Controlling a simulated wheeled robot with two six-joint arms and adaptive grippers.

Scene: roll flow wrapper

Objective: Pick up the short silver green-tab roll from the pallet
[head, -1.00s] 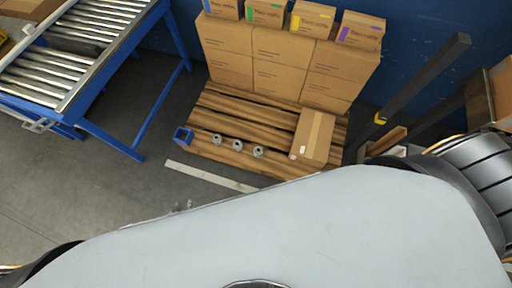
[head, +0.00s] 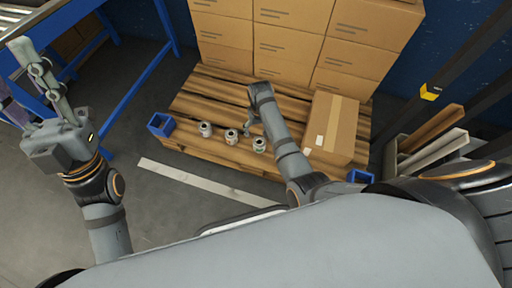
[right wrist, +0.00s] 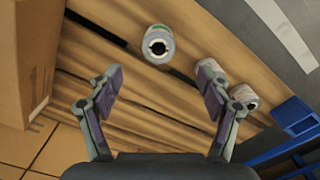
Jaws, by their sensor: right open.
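Three short silver rolls stand in a row on the wooden pallet (head: 190,103): the left roll (head: 205,129), the middle roll (head: 231,136) and the right roll (head: 260,145). The right roll has greenish edging; in the right wrist view this roll (right wrist: 158,45) stands ahead of and between my open fingers, apart from them. My right gripper (head: 249,128) is empty above the pallet, beside the right roll; its fingers show in the right wrist view (right wrist: 160,88). My left gripper (head: 18,80) is raised at the far left, fingers apart, holding nothing visible.
A carton (head: 333,128) lies on the pallet right of the rolls, with stacked cartons (head: 280,45) behind. A blue-framed roller conveyor stands at the left.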

